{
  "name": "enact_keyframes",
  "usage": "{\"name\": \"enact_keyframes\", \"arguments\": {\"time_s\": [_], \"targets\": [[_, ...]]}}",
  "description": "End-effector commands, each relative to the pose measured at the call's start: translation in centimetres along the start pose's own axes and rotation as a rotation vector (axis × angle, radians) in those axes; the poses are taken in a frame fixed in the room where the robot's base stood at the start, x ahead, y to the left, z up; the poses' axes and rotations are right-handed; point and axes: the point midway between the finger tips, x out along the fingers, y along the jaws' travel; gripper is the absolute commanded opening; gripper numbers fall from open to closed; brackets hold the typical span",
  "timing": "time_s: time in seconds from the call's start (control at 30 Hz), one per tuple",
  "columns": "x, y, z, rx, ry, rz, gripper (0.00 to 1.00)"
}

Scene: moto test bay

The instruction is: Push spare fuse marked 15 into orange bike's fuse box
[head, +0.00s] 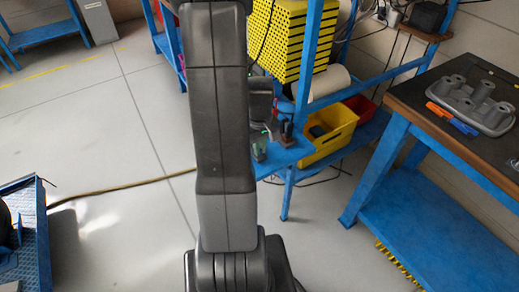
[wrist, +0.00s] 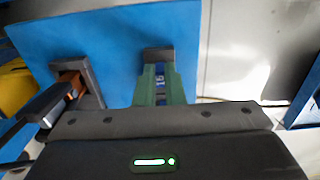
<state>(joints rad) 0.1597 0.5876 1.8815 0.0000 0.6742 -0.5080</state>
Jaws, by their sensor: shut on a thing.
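My gripper (wrist: 160,88) shows in the wrist view with two green fingers close together. They are shut on a small blue fuse (wrist: 160,77) with a pale mark that looks like 15, though it is too small to read surely. A dark block (wrist: 158,54) stands just beyond the fingertips on a blue surface (wrist: 110,42); I cannot tell whether the fuse touches it. In the head view my gripper (head: 259,152) is small, partly behind my arm, over the blue shelf's near corner. I cannot make out the orange bike or its fuse box in either view.
A dark stand with an orange-brown part (wrist: 73,84) is left of the fingers. A yellow bin (head: 333,138) and a red bin (head: 362,106) sit behind on the blue shelf. A dark-topped bench (head: 425,100) stands right. Grey floor (head: 120,215) is open at left.

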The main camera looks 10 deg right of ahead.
Motion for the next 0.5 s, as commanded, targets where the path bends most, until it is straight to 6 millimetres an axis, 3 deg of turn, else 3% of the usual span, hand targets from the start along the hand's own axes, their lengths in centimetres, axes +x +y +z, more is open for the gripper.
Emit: {"name": "enact_keyframes", "arguments": {"time_s": [0.3, 0.5], "targets": [[-5.7, 0.1, -0.1, 0.000, 0.007, 0.004, 0.00], [-8.5, 0.0, -0.1, 0.000, 0.005, 0.002, 0.00]]}}
